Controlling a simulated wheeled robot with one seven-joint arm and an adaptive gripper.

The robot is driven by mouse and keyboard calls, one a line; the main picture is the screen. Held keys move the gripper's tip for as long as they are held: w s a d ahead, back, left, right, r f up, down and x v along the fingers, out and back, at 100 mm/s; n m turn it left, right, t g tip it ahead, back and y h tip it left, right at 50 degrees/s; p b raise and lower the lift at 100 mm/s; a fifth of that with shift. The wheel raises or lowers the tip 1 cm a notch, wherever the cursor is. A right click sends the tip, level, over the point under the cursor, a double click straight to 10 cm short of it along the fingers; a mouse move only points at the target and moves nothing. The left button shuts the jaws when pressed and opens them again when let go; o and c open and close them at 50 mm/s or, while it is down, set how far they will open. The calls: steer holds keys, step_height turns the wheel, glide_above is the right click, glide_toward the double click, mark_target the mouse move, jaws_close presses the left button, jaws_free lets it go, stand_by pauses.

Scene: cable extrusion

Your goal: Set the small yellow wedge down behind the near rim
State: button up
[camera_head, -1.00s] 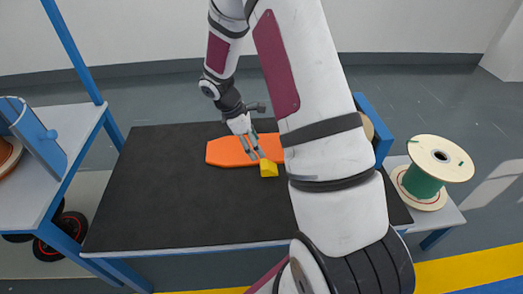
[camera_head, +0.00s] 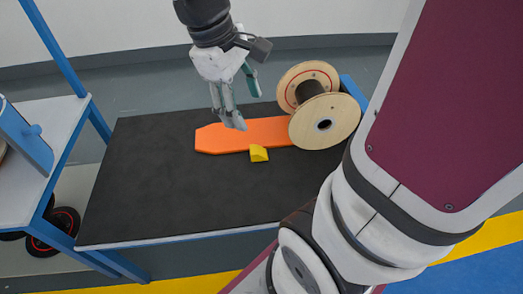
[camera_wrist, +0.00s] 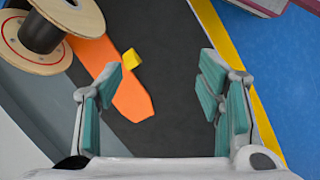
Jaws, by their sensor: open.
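The small yellow wedge (camera_head: 258,154) rests on the black mat at the near edge of the orange board (camera_head: 232,137); whether they touch is unclear. It also shows in the wrist view (camera_wrist: 131,58). The wooden spool lies on its side over the board's right end, with its near rim (camera_head: 341,111) facing me and its far rim (camera_head: 298,73) behind. A dark core (camera_head: 309,91) joins the rims. My gripper (camera_head: 245,106) is open and empty, raised above the board, left of the spool. The wedge shows between its spread fingers and farther forward in the wrist view (camera_wrist: 165,88).
The black-topped table (camera_head: 165,195) is clear to the left and in front. A blue-framed shelf (camera_head: 62,125) stands at the left, with dark wheels (camera_head: 52,232) below. A blue upright (camera_head: 353,92) stands beyond the spool. My arm covers the table's right side.

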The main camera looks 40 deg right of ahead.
steer(key=s+a+r+m+t+y, duration=0.1)
steer(key=s+a, duration=0.3)
steer(key=s, duration=0.4)
steer(key=s+a+r+m+y, duration=0.1)
steer(key=s+a+m+y, duration=0.1)
steer(key=s, duration=0.6)
steer(key=shift+s+a+r+m+t, duration=0.25)
steer(key=shift+a+m+t, duration=0.25)
steer(key=shift+a, duration=0.55)
step_height(320, 180, up, 24)
steer(key=t+p, duration=0.3)
steer(key=p, duration=1.9)
steer(key=shift+p, duration=0.3)
steer(key=shift+d+r, duration=0.1)
